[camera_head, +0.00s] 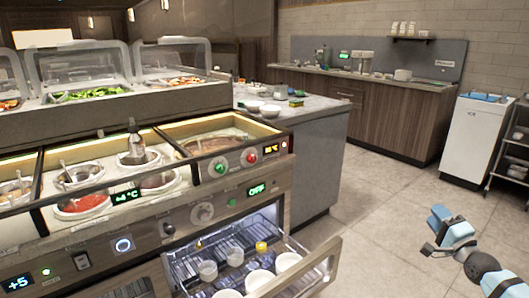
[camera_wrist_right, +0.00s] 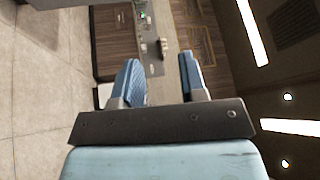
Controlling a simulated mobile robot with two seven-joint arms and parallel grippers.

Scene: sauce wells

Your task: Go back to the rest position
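My right gripper (camera_head: 440,222) shows at the lower right of the head view, over the floor and to the right of the open drawer. In the right wrist view its two blue fingers stand apart with nothing between them (camera_wrist_right: 160,78). It touches nothing. My left gripper is not in view. The sauce well counter (camera_head: 110,225) fills the left side of the head view. Its wells hold several pans, among them a red sauce (camera_head: 84,204) and a brown one (camera_head: 158,180).
A lit drawer (camera_head: 322,262) stands open at the counter's front, holding white bowls (camera_head: 258,281), clear cups and a yellow-capped item (camera_head: 261,248). A white bin-like cabinet (camera_head: 470,135) and a wire shelf (camera_head: 513,155) stand at the right. The tiled floor (camera_head: 385,215) between is clear.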

